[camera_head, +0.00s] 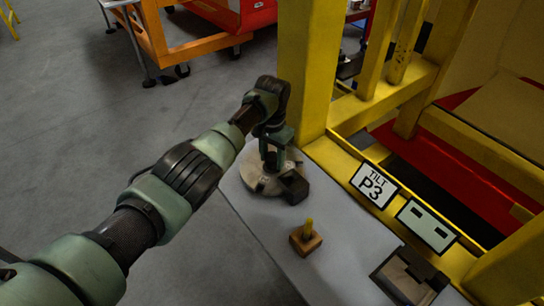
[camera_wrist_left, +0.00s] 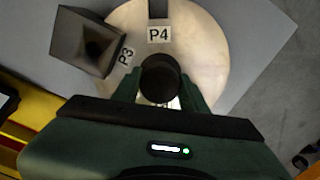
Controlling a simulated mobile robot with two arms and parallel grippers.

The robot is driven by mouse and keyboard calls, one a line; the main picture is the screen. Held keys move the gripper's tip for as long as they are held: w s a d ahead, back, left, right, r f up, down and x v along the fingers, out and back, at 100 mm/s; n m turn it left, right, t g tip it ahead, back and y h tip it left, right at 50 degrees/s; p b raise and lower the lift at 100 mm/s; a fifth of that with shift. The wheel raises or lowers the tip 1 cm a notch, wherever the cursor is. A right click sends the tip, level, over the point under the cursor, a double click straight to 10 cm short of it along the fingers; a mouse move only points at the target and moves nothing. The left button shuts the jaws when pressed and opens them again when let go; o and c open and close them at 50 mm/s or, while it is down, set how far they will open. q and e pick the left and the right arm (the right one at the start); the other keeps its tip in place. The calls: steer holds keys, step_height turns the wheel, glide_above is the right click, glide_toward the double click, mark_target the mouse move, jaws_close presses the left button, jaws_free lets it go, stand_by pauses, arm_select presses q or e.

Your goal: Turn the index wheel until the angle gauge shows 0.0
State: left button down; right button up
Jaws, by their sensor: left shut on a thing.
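The index wheel (camera_head: 254,182) is a pale round disc on the grey bench top, under my left gripper (camera_head: 274,150). In the left wrist view the wheel (camera_wrist_left: 203,55) carries labels P3 and P4. My left gripper (camera_wrist_left: 160,95) is shut on the dark round knob (camera_wrist_left: 160,76) at its middle. A dark block (camera_head: 293,187) sits at the wheel's edge; in the wrist view it is beside the P3 label. A white sign (camera_head: 374,186) reads TILT P3. A white panel (camera_head: 427,225) beside it shows two dark dashes and no readable number. My right gripper is out of view.
A small wooden block with a yellow peg (camera_head: 306,239) stands on the bench in front of the wheel. A dark-framed box (camera_head: 408,275) is at the lower right. Yellow posts (camera_head: 305,70) rise close behind the wheel. Open floor lies to the left.

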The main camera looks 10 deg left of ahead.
mark_target(272, 156)
arm_select(q)
steer(key=c, duration=0.8)
jaws_free()
steer(key=shift+o, duration=0.2)
step_height(272, 156, up, 8)
steer(key=shift+f+b, duration=0.1)
steer(key=shift+b, duration=0.5)
